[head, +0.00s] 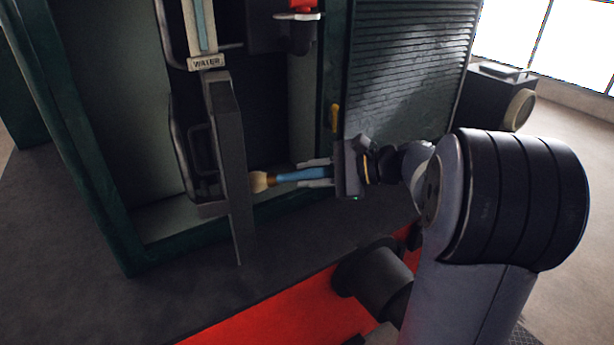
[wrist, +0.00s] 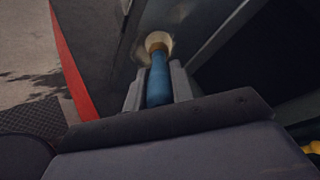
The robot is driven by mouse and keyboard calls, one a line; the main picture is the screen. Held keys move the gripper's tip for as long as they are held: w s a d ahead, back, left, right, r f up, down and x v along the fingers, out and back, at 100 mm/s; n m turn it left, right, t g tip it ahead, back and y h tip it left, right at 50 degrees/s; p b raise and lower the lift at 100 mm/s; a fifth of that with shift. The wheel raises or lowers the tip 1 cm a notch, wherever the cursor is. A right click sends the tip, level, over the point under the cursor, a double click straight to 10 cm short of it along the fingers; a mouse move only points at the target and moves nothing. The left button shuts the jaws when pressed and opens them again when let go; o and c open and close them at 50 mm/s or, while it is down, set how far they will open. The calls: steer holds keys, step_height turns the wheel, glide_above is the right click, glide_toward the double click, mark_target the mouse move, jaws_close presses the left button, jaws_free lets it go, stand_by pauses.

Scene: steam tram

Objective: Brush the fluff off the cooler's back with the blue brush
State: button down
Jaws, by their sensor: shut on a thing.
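My gripper (head: 318,176) is shut on the blue brush (head: 298,175), which lies roughly level and points left in the head view. Its tan bristles (head: 259,182) are at the right edge of an upright dark grey slab (head: 230,140), perhaps the cooler. I cannot tell for sure whether they touch it. In the wrist view the blue handle (wrist: 158,85) runs forward between the fingers, and pale, spread bristles (wrist: 158,42) lie against or close to a grey surface (wrist: 118,40). I cannot make out any fluff.
A dark green open cabinet (head: 105,215) surrounds the slab. A gauge marked WATER (head: 206,63) and a red-topped fitting (head: 303,8) are above. A slatted panel (head: 410,70) stands behind my gripper. A yellow handle (head: 334,117) is close by. A red strip (head: 290,310) edges the floor.

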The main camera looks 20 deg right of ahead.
steer(key=shift+w+f, duration=1.15)
steer(key=shift+w, duration=1.8)
steer(key=shift+s+f+b, duration=1.15)
steer(key=shift+s+b, duration=0.65)
steer(key=shift+s, duration=2.6)
steer(key=shift+w+f, duration=1.15)
steer(key=shift+w, duration=3.2)
steer(key=s+b, duration=0.1)
steer(key=s, duration=0.7)
steer(key=shift+s, duration=0.4)
steer(key=shift+d+r, duration=0.1)
steer(key=shift+d, duration=0.05)
